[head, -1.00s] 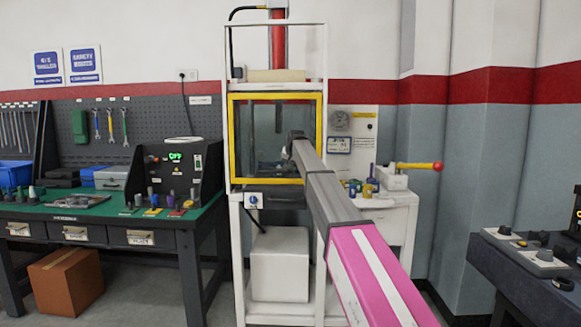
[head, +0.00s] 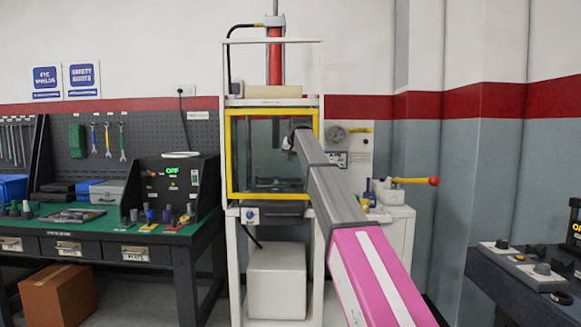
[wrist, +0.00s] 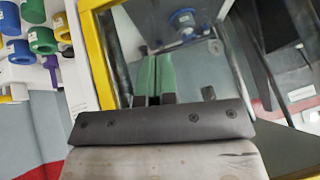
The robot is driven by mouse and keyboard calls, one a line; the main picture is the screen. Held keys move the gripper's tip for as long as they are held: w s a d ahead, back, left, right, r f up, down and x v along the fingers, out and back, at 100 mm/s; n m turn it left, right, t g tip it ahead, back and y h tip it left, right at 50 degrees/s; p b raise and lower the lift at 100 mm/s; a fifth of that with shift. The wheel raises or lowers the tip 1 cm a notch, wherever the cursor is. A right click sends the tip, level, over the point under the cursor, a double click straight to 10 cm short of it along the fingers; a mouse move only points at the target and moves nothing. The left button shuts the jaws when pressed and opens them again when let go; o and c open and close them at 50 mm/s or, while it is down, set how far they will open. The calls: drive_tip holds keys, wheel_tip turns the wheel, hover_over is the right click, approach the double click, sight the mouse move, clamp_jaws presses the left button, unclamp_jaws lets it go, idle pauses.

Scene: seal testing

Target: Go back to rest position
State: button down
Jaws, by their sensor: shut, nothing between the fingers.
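My arm reaches forward in the head view, and its dark wrist end (head: 298,138) is in front of the right part of the yellow-framed window (head: 229,160) of the test press. In the head view the fingers are hidden behind the wrist. In the wrist view my gripper (wrist: 153,64) shows two green fingers side by side, shut and empty. They point toward the press window, whose yellow frame (wrist: 101,60) shows on the left. A blue round fitting (wrist: 183,18) is seen beyond the fingertips. I cannot tell how far the fingers are from the window.
A green-topped workbench (head: 100,231) with tools and a control box (head: 178,172) stands left. A white cabinet (head: 398,240) with a red-knobbed lever (head: 433,181) is right of the press. A dark bench (head: 515,280) is far right. Coloured rings (wrist: 42,40) show in the wrist view.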

drive_tip(key=s+d+f+g, duration=0.1)
drive_tip(key=s+d+f, duration=0.4)
drive_tip(key=f, duration=0.8)
drive_tip(key=s+d+f+g+h, duration=0.1)
drive_tip(key=s+d+f, duration=0.2)
drive_tip(key=s+f, duration=0.75)
drive_tip(key=s+d+f+g, duration=0.1)
drive_tip(key=s+d+f, duration=0.25)
drive_tip(key=f, duration=1.15)
drive_tip(key=s+d+f+g, duration=0.2)
drive_tip(key=s+d+f, duration=0.1)
drive_tip(key=s+f, duration=0.8)
drive_tip(key=s+d+f+n+g, duration=0.1)
drive_tip(key=s+d+f, duration=0.3)
drive_tip(key=s+f, duration=0.7)
drive_tip(key=s, duration=0.7)
drive_tip(key=shift+s+d+g+h, duration=0.25)
drive_tip(key=shift+s+g+h, duration=0.05)
drive_tip(key=shift+s+g, duration=0.1)
